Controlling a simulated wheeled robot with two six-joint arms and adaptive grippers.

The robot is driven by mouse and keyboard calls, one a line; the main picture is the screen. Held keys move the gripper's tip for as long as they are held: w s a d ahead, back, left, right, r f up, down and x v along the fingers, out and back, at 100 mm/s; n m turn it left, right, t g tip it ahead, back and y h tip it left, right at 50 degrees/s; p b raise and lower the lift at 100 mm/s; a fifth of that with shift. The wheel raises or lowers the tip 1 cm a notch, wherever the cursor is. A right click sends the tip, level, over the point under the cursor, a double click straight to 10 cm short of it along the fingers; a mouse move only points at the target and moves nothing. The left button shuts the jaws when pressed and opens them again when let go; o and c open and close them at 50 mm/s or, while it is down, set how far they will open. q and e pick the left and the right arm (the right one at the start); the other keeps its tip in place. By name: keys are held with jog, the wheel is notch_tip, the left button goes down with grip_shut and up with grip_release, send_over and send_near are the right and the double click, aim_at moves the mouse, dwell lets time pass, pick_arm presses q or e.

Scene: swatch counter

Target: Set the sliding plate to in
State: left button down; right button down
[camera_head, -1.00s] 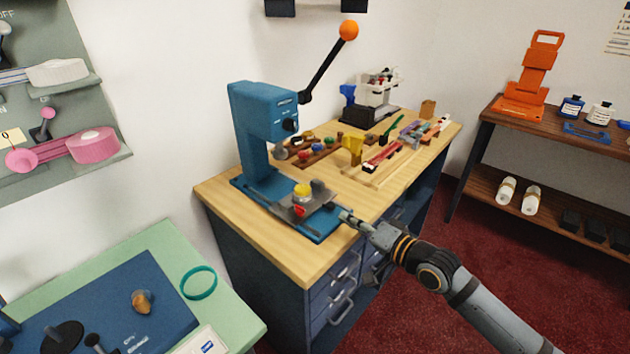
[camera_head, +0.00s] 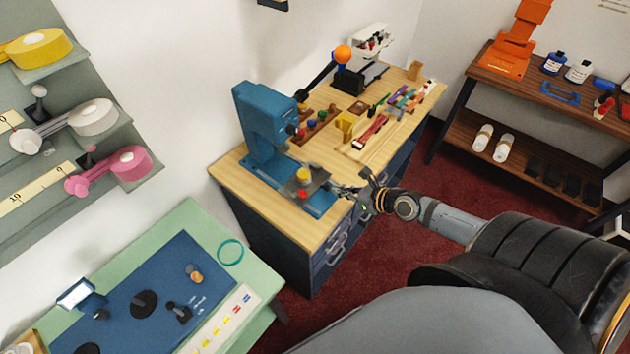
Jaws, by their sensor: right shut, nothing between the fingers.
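The sliding plate (camera_head: 293,188) is a dark grey slab on the blue base of a blue press (camera_head: 262,115), near the bench's front left corner. My right gripper (camera_head: 343,190) is shut and empty, just right of the plate by the edge of the base. I cannot tell whether it touches the plate or base. My left gripper is out of view.
The press lever has an orange ball (camera_head: 342,54). Colored pieces and a yellow holder (camera_head: 345,126) lie farther back on the wooden bench. A green table with a blue mat (camera_head: 150,290) stands at front left.

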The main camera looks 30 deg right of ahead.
aim_at(310, 184)
jog(key=b+x, duration=0.2)
jog(key=x, duration=0.6)
jog(key=shift+w+a+f, duration=0.2)
jog(key=shift+w, duration=0.1)
jog(key=shift+w+a+f+b, duration=0.15)
jog(key=shift+w+a+b, duration=0.05)
jog(key=shift+w+b, duration=0.1)
jog(key=shift+w, duration=0.1)
